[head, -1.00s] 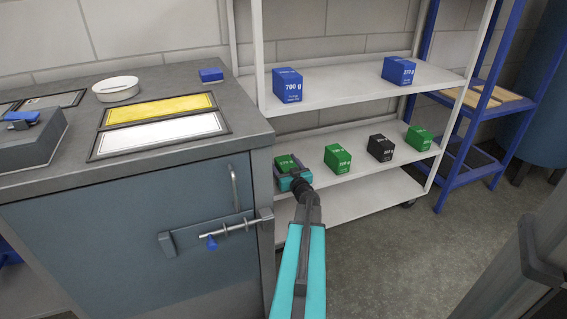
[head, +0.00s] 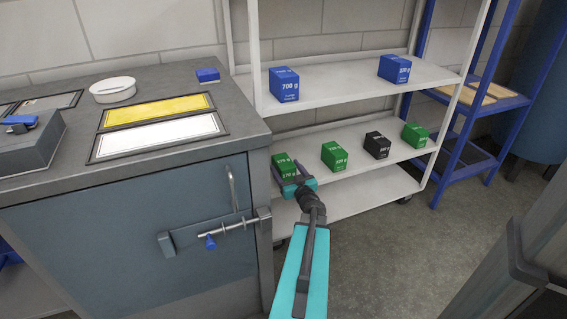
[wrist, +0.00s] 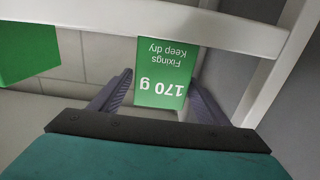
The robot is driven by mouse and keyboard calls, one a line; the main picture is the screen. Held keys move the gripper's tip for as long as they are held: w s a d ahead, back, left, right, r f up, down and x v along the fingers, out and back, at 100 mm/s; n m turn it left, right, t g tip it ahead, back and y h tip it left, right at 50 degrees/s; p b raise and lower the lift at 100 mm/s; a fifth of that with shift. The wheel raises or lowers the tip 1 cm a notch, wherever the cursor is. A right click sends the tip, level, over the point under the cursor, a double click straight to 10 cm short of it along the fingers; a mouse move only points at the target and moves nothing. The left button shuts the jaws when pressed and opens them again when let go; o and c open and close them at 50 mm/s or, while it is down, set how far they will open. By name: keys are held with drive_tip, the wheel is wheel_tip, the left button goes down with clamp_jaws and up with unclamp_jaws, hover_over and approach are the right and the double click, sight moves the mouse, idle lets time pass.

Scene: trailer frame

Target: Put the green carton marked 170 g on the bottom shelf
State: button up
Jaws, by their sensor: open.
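The green carton marked 170 g (head: 285,168) stands at the left end of the middle shelf (head: 350,165) of the white rack. In the wrist view its labelled face (wrist: 163,72) appears upside down between the two fingers. My gripper (head: 291,180) is open in front of the carton; its fingers lie on either side, and I cannot tell whether they touch it. The bottom shelf (head: 362,193) is the lowest board of the rack, and its visible part is empty.
Another green carton (head: 334,156), a black carton (head: 377,145) and a further green carton (head: 414,135) share the middle shelf. Two blue cartons stand on the top shelf (head: 345,80). A grey cabinet (head: 120,220) stands close on the left, with a protruding bolt.

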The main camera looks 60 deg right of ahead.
drive_tip(key=p+v, duration=0.1)
drive_tip(key=v, duration=0.4)
drive_tip(key=shift+s+a, duration=0.25)
drive_tip(key=shift+s, duration=0.05)
drive_tip(key=shift+s, duration=0.1)
idle(0.6)
